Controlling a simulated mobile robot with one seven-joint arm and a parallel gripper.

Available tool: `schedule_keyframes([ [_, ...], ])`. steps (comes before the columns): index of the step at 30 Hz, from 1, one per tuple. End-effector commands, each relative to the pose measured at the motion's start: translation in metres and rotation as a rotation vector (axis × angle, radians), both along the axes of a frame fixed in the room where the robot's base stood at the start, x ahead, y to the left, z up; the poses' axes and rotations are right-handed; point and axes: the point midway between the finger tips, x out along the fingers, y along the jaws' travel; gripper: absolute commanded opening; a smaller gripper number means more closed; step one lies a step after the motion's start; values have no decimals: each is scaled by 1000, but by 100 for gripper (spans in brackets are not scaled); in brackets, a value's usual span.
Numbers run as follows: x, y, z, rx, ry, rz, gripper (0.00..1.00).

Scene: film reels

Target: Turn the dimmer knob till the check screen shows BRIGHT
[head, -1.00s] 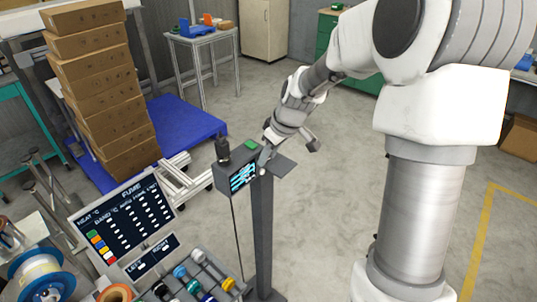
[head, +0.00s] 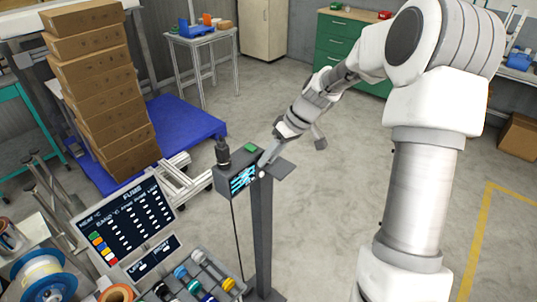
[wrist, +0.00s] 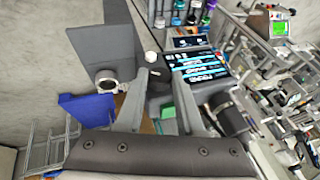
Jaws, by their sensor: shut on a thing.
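The check screen (head: 243,179) is a dark panel with cyan bars on the front of a grey box on a post; it also shows in the wrist view (wrist: 196,68). I cannot read its word. My gripper (head: 264,163) is at the right side of this box, its fingers (wrist: 158,84) reaching in beside the screen. It is shut on the dimmer knob, which the fingers mostly hide. A small pale round piece (wrist: 151,57) shows just past the fingertips. A green block (head: 251,148) sits on the box top, and a black cylinder (head: 222,152) stands at its left.
A grey plate (head: 281,168) sticks out right of the post. A tilted dark chart board (head: 124,225) and a tray of coloured reels (head: 200,278) stand in front. Stacked cartons (head: 100,90) stand on a blue platform (head: 185,125).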

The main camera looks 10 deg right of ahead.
Motion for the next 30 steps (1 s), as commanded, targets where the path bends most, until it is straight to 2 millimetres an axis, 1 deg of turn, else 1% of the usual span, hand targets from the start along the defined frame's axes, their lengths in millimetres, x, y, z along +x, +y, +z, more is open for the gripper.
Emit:
schedule_keyframes([
  [18,7,-8,-8,471,337,-1,0],
  [24,7,-9,-10,590,424,-1,0],
  [30,8,-9,-11,672,483,-1,0],
])
